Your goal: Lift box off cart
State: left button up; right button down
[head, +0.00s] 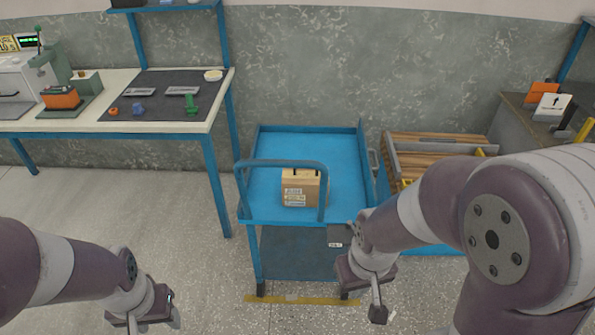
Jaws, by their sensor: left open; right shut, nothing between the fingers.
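A small tan box (299,190) with white labels on its front sits on the blue cart (270,146), near the handle end. The cart's handle rail (240,163) passes in front of part of the box. My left gripper (149,321) is at the lower left, apart from the cart, open and partly cut off by the bottom edge. My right gripper (379,311) is low, to the right of the cart's front, shut and empty. Neither gripper touches the box.
A workbench (225,88) with a dark mat and small parts stands at the left back. A wooden-slatted crate or pallet (430,142) stands right of the cart, partly hidden by my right arm. A yellow floor strip (285,299) lies before the cart. Floor between the bench and cart is clear.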

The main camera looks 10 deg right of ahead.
aim_at(300, 187)
jog(key=i+l+z, duration=0.3)
jog(key=i, duration=0.2)
jog(key=i+l+z, duration=0.3)
jog(key=i, duration=0.25)
jog(key=i+z, duration=0.3)
jog(key=i, duration=0.2)
